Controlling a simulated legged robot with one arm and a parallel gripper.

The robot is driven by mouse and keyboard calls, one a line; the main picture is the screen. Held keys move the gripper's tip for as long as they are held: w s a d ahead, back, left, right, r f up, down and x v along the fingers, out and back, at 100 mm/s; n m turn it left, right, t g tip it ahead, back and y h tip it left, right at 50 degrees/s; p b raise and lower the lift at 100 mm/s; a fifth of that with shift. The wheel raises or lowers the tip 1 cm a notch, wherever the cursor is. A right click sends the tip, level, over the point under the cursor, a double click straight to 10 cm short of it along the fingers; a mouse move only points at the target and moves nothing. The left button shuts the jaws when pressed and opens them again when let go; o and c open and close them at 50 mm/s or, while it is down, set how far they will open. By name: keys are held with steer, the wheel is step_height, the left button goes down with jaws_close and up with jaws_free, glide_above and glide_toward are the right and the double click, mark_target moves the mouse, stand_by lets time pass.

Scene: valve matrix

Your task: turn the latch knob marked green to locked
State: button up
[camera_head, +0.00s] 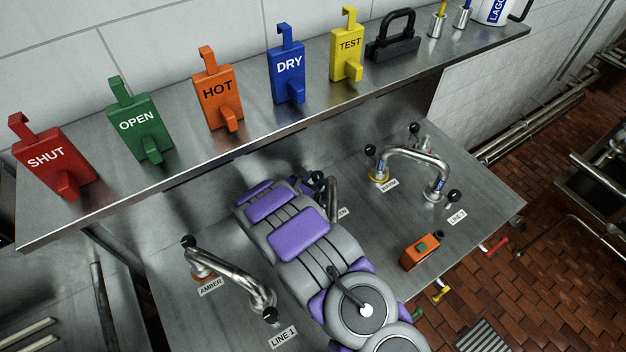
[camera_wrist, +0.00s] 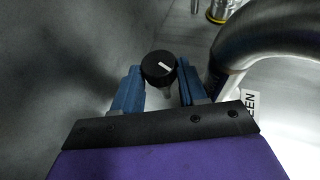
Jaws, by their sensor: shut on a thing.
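The latch knob (camera_wrist: 158,66) is black and round, with a short white line on its face. In the wrist view the line lies nearly crosswise, slightly tilted. My gripper (camera_wrist: 157,84) has its two blue fingers on either side of the knob and is shut on it. A white label (camera_wrist: 251,103) ending in "EEN" sits to the right, beside a bent metal pipe (camera_wrist: 265,40). In the head view my purple and grey arm covers most of the knob's surroundings, and part of the label (camera_head: 343,213) shows past it.
Coloured tags, such as OPEN (camera_head: 139,123), stand on the shelf (camera_head: 235,150) behind.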

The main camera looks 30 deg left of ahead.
steer(key=shift+a+r, duration=0.2)
steer(key=shift+r, duration=0.15)
stand_by(0.3)
steer(key=o, duration=0.6)
steer(key=shift+o, duration=0.9)
steer(key=shift+f, duration=0.1)
steer(key=shift+s, duration=0.15)
steer(key=p+v, duration=0.1)
steer(key=v, duration=1.6)
steer(key=shift+s+f, duration=0.1)
